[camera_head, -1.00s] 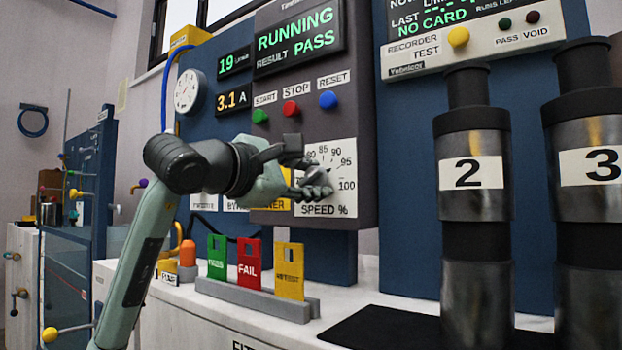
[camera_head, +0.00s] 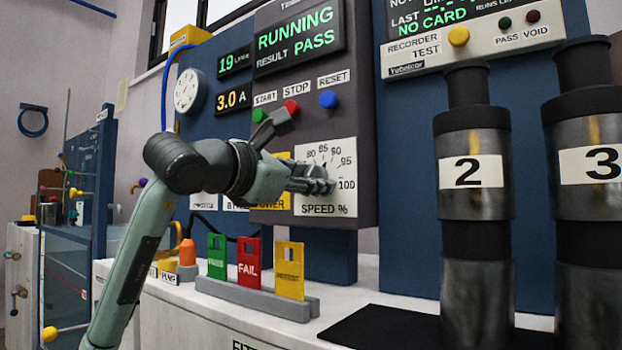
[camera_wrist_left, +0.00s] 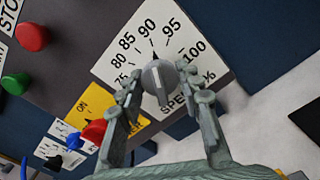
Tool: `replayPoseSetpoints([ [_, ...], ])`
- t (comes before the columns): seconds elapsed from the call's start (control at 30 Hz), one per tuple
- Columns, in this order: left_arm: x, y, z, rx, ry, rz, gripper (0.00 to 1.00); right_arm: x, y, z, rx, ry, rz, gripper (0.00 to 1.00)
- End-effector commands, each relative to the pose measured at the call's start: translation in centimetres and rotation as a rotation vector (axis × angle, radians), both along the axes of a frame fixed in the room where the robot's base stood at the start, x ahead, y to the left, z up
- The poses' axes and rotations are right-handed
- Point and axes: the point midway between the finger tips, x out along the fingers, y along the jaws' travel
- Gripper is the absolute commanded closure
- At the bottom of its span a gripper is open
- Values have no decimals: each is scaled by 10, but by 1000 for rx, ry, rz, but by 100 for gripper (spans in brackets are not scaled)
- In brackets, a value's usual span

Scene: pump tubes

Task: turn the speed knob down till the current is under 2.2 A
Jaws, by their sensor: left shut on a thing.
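The grey speed knob (camera_wrist_left: 158,80) sits on the white SPEED % dial plate (camera_wrist_left: 120,72) of the control panel. In the wrist view my left gripper (camera_wrist_left: 161,84) has a finger on each side of the knob and is shut on it. A dark pointer above the knob lies between the 90 and 95 marks. In the head view my left gripper (camera_head: 320,181) reaches the dial plate (camera_head: 340,203) and hides most of the knob. The current display (camera_head: 232,99) reads 3.0 A. My right gripper is not in view.
START, STOP and RESET (camera_head: 328,99) buttons sit above the dial; my gripper is close below START and STOP. A yellow switch plate (camera_wrist_left: 88,105) is beside the dial. Coloured cards (camera_head: 248,262) stand in a rack below. Large tubes labelled 2 (camera_head: 470,205) and 3 stand right.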

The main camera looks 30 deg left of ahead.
Motion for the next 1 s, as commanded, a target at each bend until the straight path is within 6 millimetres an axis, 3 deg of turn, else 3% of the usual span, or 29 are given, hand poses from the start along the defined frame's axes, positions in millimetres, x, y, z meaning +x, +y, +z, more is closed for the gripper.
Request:
replayPoseSetpoints([
  [0.6, 0, 0, 0, -54, 7, -1, 94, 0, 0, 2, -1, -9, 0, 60],
  [0.63, 0, 0, 0, -54, 7, -1, 63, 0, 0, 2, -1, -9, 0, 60],
  [0.7, 0, 0, 0, -53, 7, -1, 54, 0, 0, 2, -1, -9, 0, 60],
  [0.8, 0, 0, 0, -53, 7, -1, 43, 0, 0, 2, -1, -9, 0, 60],
  [1.0, 0, 0, 0, -52, 7, 0, 43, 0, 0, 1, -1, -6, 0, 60],
])
